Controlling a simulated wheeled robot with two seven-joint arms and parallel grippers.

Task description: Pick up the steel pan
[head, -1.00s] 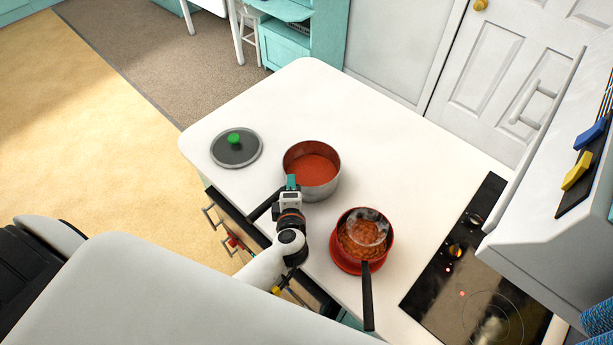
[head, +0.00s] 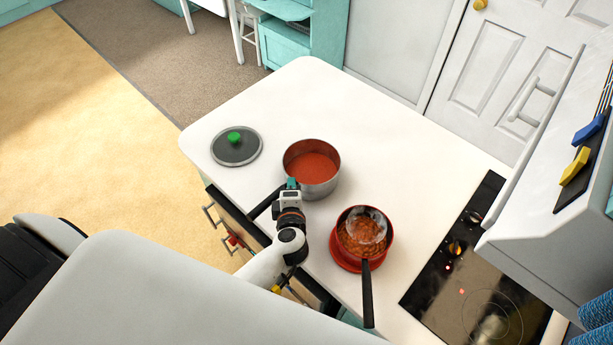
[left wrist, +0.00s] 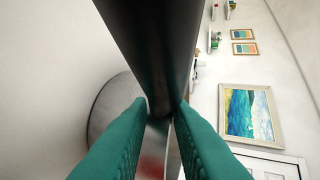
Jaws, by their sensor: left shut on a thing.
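The steel pan (head: 318,188) stands on the white counter with red-orange sauce in it. Its black handle (head: 262,206) points toward the lower left. My left gripper (head: 291,184) is at the handle, close to the pan's wall. In the left wrist view its two teal fingers (left wrist: 160,125) are shut on the black handle (left wrist: 152,45), one on each side. Part of the pan's steel body (left wrist: 105,112) shows behind the fingers. I cannot tell any gap under the pan. My right gripper is not in view.
A red pan (head: 345,262) of beans with a clear lid-like or steamy round on top stands to the right, its dark handle toward me. A grey lid with a green knob (head: 234,137) lies to the left. The black hob (head: 455,265) is at the right. The counter (head: 390,150) behind is clear.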

